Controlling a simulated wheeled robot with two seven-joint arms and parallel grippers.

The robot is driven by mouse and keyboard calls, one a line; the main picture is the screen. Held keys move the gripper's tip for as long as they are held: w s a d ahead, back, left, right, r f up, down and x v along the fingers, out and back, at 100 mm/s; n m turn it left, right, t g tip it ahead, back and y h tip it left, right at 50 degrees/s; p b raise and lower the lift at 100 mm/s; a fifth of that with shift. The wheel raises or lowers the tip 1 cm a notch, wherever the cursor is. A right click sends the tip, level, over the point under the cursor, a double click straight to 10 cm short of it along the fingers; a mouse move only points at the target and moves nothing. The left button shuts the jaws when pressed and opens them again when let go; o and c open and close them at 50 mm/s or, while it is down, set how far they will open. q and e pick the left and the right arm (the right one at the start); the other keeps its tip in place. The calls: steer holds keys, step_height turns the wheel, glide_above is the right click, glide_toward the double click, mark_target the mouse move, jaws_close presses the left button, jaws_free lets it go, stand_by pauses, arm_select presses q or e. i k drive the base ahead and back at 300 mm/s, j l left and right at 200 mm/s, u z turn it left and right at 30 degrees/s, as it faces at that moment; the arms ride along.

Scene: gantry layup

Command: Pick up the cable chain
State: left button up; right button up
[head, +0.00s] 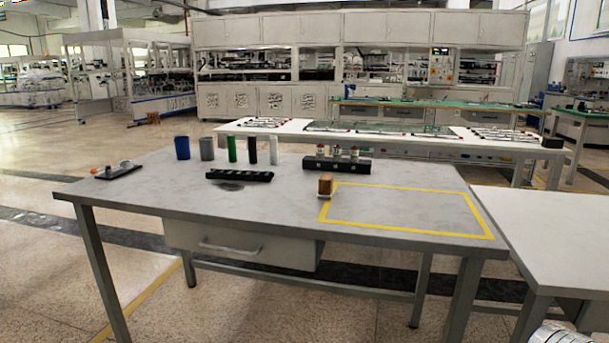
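A black, segmented strip that looks like the cable chain (239,175) lies on the grey table (180,200), left of the table's middle. It lies nearly level across the picture, with a dark round mark on the tabletop just in front of it. Nothing touches it. Neither of my grippers is in view.
Behind the strip stand a blue cup (182,147), a grey cup (207,148) and green, black and white cylinders. A black rack (337,164) holds several small bottles. A white table (550,235) stands right.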

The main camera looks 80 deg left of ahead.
mark_target(214, 173)
steer(key=u, duration=3.3)
steer(key=j+z, duration=0.15)
steer(key=z, duration=0.7)
steer(key=j+z, duration=0.3)
steer(key=j, duration=0.2)
steer(key=j+z, duration=0.3)
steer(key=j, duration=0.15)
steer(key=k+j+z, duration=0.2)
steer(key=j+z, duration=0.15)
steer(key=j, duration=0.1)
